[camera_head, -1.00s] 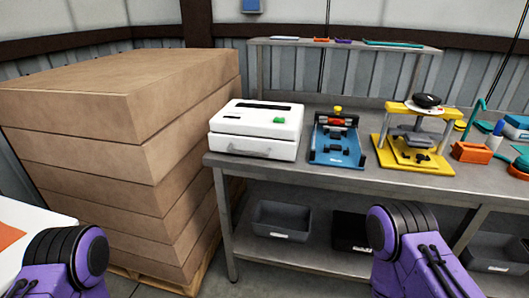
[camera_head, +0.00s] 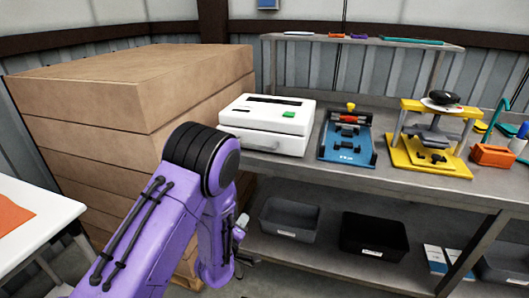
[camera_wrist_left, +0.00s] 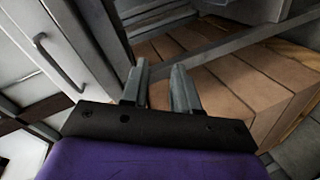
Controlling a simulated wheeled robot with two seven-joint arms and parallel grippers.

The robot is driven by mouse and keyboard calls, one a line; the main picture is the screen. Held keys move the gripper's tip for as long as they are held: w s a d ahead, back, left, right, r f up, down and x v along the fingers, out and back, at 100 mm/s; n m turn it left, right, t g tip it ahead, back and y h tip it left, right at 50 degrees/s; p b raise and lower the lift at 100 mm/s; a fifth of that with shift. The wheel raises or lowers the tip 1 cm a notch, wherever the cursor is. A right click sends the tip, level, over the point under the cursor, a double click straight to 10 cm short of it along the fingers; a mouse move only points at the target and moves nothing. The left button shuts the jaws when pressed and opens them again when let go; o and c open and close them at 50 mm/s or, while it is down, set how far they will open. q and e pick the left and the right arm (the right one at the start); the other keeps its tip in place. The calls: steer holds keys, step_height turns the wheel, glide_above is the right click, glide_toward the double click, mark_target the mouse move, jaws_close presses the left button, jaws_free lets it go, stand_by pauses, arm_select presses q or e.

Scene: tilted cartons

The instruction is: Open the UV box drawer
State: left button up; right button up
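The UV box (camera_head: 267,124) is a white box with a dark slot and a green button on top, at the left end of the workbench. Its drawer front has a grey handle (camera_head: 262,147) and looks closed. In the left wrist view, a bar handle (camera_wrist_left: 58,62) on a white front lies to the left of my left gripper (camera_wrist_left: 160,70), apart from it. The gripper's two fingers are spaced apart with nothing between them. In the head view, my purple left arm is in front of the cartons, its wrist below and left of the box. My right gripper is out of view.
Stacked brown cartons (camera_head: 130,90) stand left of the workbench (camera_head: 400,181). A blue fixture (camera_head: 346,150) and a yellow press (camera_head: 425,160) stand right of the box. Grey (camera_head: 290,219) and black (camera_head: 374,237) bins sit on the lower shelf. A white table (camera_head: 50,205) is at left.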

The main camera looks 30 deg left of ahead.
mark_target(256, 146)
arm_select(q)
steer(key=w+a+r+n+t, duration=0.1)
steer(key=w+r+n+t, duration=0.2)
steer(key=r, duration=0.5)
steer(key=w+a+r+n+t, duration=0.15)
steer(key=w+r, duration=0.25)
steer(key=r, duration=0.4)
steer(key=shift+t, duration=0.55)
steer(key=p+x, duration=0.1)
steer(key=x, duration=0.9)
steer(key=shift+w+a, duration=0.15)
steer(key=shift+w, duration=0.2)
jaws_close()
